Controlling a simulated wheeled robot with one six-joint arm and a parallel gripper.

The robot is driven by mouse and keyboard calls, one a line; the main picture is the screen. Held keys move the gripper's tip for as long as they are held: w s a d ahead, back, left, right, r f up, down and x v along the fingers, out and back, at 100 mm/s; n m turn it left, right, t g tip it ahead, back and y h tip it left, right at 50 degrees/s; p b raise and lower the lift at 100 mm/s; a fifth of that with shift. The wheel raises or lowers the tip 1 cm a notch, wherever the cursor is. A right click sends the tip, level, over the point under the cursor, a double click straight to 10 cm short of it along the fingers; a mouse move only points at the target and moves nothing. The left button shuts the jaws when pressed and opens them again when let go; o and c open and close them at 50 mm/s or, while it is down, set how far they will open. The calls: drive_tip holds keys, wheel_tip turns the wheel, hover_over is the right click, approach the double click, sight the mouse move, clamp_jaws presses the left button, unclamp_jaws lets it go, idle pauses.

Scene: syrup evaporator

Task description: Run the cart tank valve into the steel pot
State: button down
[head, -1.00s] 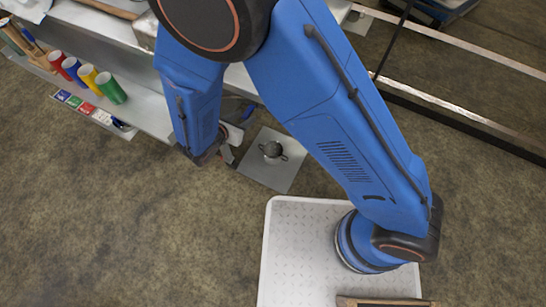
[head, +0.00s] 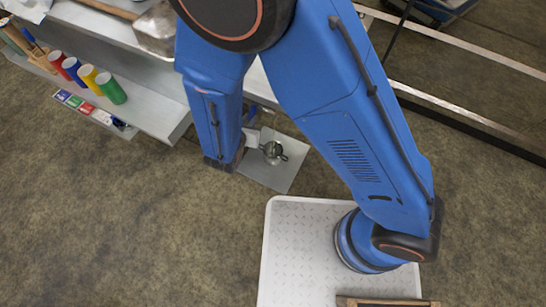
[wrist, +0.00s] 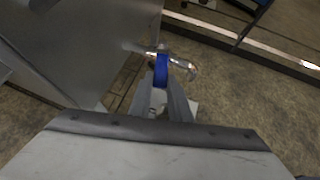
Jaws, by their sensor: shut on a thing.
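The steel pot (head: 272,152) with two side handles stands on a grey square plate (head: 264,178) on the floor. In the wrist view, a blue valve handle (wrist: 161,70) sits at a shiny curved spout (wrist: 184,64) beside the large grey steel tank wall (wrist: 85,40). My gripper (wrist: 161,92) is shut on the blue valve handle, with a finger on each side. In the head view my arm hides most of the gripper, and a bit of blue shows beside it above the pot. The pot's inside and any flow cannot be made out.
A white textured platform (head: 295,250) is below the pot. The floor at lower left is clear.

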drive_tip(key=shift+d+n+y, duration=1.2)
drive_tip(key=shift+n+y, duration=0.2)
idle(6.6)
